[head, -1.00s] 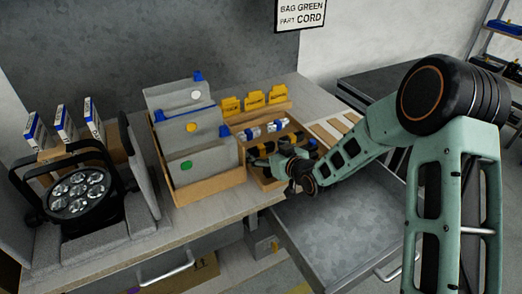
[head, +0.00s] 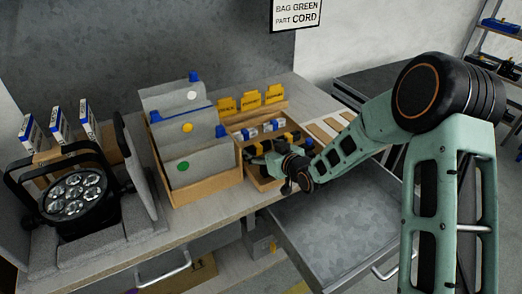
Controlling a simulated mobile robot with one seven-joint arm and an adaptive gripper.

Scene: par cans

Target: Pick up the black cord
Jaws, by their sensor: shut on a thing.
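My gripper (head: 262,161) is at the front left part of a divided wooden tray (head: 262,184), its fingers pointing left. It is shut on a small dark thing at its fingertips, which looks like the black cord (head: 253,151); the fingers and wrist hide most of it. Other small blue-and-white items (head: 258,130) lie in the tray's back row. Dark items with blue ends show just behind my wrist. My wrist and forearm cover the tray's front right part.
A wooden box with grey dividers (head: 205,187) stands close left of the tray. A black par can (head: 74,194) sits in grey foam at left. An open metal drawer (head: 345,225) lies below my forearm.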

